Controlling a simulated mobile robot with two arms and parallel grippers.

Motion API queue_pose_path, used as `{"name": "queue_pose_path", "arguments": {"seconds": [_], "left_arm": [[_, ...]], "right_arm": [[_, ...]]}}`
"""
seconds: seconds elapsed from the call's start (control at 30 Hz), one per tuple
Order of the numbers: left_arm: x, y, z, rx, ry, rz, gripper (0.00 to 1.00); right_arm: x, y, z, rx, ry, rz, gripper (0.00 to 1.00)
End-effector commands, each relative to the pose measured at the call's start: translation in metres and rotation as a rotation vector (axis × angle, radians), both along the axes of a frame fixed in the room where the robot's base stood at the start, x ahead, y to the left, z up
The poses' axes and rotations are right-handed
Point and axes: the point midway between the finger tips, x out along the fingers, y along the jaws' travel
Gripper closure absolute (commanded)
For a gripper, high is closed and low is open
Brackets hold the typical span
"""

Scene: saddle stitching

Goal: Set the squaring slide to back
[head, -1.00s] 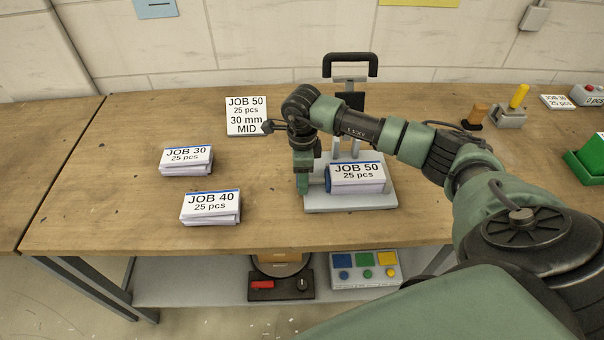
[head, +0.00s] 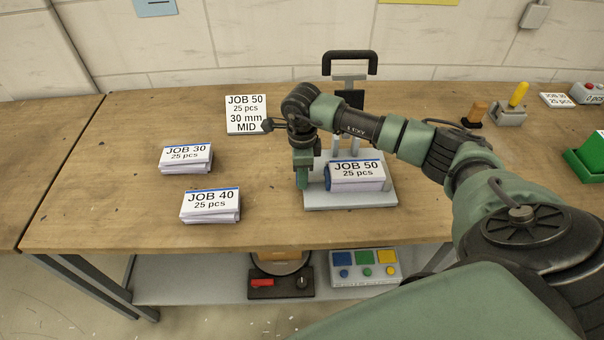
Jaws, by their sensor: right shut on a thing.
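The stitching device has a grey base plate (head: 350,201), two upright posts and a black handle (head: 350,55) at the back. The JOB 50 stack (head: 358,177) lies on the plate, with a blue edge at its left. My right gripper (head: 302,181) points down at the plate's left edge, just left of the stack. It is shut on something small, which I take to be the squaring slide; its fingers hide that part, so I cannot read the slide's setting. A card (head: 246,115) behind reads JOB 50, 25 pcs, 30 mm, MID. My left gripper is not in view.
The JOB 30 stack (head: 185,159) and JOB 40 stack (head: 211,206) lie on the wooden table (head: 110,190) to the left. A yellow-handled tool (head: 517,97) and a green tray (head: 588,162) are at the right. My right arm crosses over the table's right part.

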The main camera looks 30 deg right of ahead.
Motion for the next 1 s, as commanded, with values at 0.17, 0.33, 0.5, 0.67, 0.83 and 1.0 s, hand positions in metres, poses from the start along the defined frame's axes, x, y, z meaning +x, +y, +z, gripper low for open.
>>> {"name": "queue_pose_path", "arguments": {"seconds": [0.17, 0.33, 0.5, 0.67, 0.83, 1.0], "left_arm": [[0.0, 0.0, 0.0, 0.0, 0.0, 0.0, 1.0], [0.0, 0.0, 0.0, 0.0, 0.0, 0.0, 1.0], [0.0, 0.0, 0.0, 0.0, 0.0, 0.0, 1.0], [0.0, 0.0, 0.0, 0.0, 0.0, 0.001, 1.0], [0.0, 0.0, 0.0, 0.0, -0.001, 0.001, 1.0], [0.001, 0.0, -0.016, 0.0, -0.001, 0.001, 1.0]], "right_arm": [[0.001, 0.0, 0.001, 0.0, -0.002, -0.001, 1.0], [0.001, 0.0, 0.001, 0.0, -0.002, -0.001, 1.0], [0.001, 0.0, 0.001, 0.0, -0.002, -0.001, 1.0], [0.001, -0.001, 0.002, -0.001, -0.003, -0.001, 1.0], [0.001, -0.001, 0.002, 0.0, -0.004, -0.001, 1.0], [0.011, 0.015, -0.003, 0.002, -0.007, 0.002, 1.0]]}}
